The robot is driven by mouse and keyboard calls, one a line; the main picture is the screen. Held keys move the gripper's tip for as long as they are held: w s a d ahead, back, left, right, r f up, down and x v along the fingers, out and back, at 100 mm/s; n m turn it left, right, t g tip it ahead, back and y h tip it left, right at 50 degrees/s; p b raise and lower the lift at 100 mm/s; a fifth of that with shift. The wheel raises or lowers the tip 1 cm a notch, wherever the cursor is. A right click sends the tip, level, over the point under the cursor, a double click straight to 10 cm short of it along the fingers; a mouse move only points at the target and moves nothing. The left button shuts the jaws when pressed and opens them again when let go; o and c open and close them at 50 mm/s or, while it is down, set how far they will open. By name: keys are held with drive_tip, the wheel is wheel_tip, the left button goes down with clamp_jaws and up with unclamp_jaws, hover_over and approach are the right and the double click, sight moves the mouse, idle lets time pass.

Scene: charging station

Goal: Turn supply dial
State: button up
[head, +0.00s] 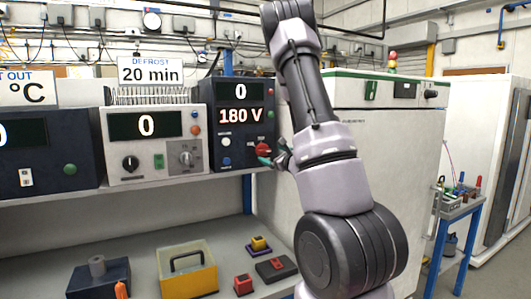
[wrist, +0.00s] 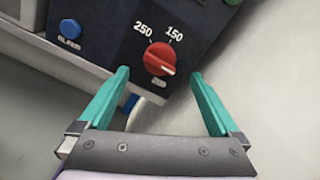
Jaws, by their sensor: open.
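The supply unit (head: 241,143) is a dark panel at the right end of the shelf, with a white "0" above a red "180 V". Its red supply dial (head: 263,149) is low on the right of the panel. In the wrist view the dial (wrist: 160,59) sits under the marks 250 and 150, and its white pointer line points to the lower right. My gripper (wrist: 160,74) is open and empty, with teal fingers spread wider than the dial and tips just below it in the picture. In the head view my gripper (head: 272,160) is beside the dial; contact is unclear.
A blue button (wrist: 70,28) is left of the dial. The defrost unit (head: 152,165), with two knobs, stands to the left under a "20 min" sign. A large white cabinet (head: 385,150) is behind my arm. A lower shelf (head: 140,247) holds a yellow box and small blocks.

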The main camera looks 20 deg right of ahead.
sight(265, 151)
drive_tip(key=w, duration=0.6)
drive_tip(key=shift+a, duration=0.1)
drive_tip(key=c, duration=1.4)
drive_tip(key=shift+o, duration=0.2)
drive_tip(key=shift+m, duration=0.3)
drive_tip(key=shift+m, duration=2.6)
drive_tip(key=o, duration=1.4)
drive_tip(key=shift+c, duration=0.2)
